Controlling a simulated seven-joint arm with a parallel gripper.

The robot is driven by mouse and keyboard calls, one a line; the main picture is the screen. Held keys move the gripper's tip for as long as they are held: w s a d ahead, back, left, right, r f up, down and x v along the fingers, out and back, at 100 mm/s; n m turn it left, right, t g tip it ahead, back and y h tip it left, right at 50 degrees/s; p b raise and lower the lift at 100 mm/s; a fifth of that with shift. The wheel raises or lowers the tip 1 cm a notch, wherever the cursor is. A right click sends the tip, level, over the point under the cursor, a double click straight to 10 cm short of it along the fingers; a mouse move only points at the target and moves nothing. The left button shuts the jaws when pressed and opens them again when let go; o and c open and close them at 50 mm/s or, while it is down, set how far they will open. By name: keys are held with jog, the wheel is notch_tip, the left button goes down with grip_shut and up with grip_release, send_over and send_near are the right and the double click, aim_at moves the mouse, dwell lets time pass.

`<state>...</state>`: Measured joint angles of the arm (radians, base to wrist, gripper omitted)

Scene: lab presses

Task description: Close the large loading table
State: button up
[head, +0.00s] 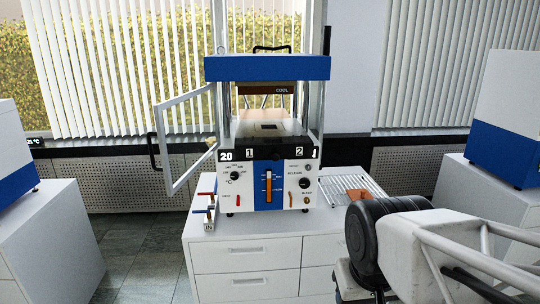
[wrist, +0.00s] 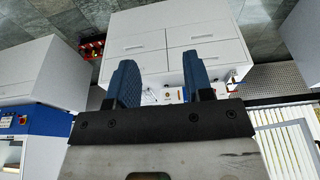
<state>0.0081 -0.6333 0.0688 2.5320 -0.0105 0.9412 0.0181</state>
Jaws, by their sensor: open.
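The lab press (head: 267,68) stands on a white drawer cabinet in the middle of the head view, with a blue top and a white control front. A slatted metal rack (head: 372,186) sticks out at its right side and looks like the loading table; an orange-brown piece lies on it. My arm hides part of the area below the rack. My gripper (wrist: 160,82) is open and empty in the wrist view, its two blue fingers apart. It points toward the drawer cabinet and the press front, and touches nothing visible.
A framed door (head: 187,140) stands open at the press's left. The white drawer cabinet (head: 246,257) bears the press. Other machines on cabinets stand at the far left and right. Floor at the left of the drawer cabinet is clear.

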jog(key=shift+w, duration=0.45)
jog(key=c, duration=0.5)
jog(key=w+m+t, duration=0.2)
jog(key=w, duration=0.4)
jog(key=w+m+t, duration=0.3)
jog(key=w, duration=0.4)
jog(key=w+m+t, duration=0.2)
jog(key=w+m, duration=0.1)
jog(key=w, duration=0.3)
jog(key=shift+w+a+r, duration=0.35)
jog(key=shift+a+r, duration=0.05)
grip_shut()
jog(key=w+r+m+t, duration=0.2)
jog(key=w+m+t, duration=0.6)
jog(key=w, duration=0.6)
jog(key=shift+w+a+r+m, duration=0.15)
jog(key=shift+w+a+m, duration=0.2)
jog(key=shift+m, duration=0.55)
